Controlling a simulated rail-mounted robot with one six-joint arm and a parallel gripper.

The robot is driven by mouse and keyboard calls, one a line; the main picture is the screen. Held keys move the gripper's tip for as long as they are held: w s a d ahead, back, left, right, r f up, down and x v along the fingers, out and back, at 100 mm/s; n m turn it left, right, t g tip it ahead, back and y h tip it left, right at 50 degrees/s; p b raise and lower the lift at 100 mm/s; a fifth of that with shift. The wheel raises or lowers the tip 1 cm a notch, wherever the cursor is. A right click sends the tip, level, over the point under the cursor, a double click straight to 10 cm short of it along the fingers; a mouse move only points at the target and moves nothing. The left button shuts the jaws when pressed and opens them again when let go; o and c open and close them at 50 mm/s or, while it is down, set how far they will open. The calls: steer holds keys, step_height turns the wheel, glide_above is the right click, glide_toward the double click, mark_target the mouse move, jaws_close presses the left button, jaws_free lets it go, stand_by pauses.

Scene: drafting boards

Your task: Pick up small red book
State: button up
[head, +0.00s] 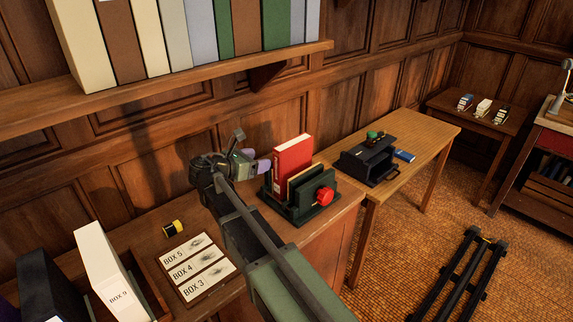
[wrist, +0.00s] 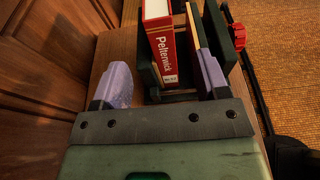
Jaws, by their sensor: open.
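A red book (head: 293,158) stands upright in a dark green holder (head: 303,213) on the wooden cabinet top. In the wrist view the red book (wrist: 162,52) shows its spine, lettered "Pelterwick". A thinner tan book (wrist: 194,25) stands to its right in the holder. My gripper (head: 257,160) is open and empty, just left of the red book in the head view. In the wrist view its two lavender fingers lie on either side of the red book's spine, with a wide gap on the left. The right finger overlaps the holder's right side; contact cannot be told.
A red knob (head: 325,196) sticks out of the holder's front. A shelf (head: 180,85) of large binders hangs above. Flat boxes (head: 196,267) and a yellow-black roll (head: 174,229) lie left of my arm. A black device (head: 368,160) stands on the table behind.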

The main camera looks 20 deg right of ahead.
mark_target(284, 154)
steer(key=b+x, duration=0.2)
steer(key=x, duration=0.8)
steer(key=shift+a+f+b, duration=0.1)
steer(key=shift+f+b, duration=0.05)
steer(key=shift+b, duration=0.2)
steer(key=shift+w+d, duration=0.25)
steer(key=shift+d, duration=0.4)
steer(key=c, duration=1.2)
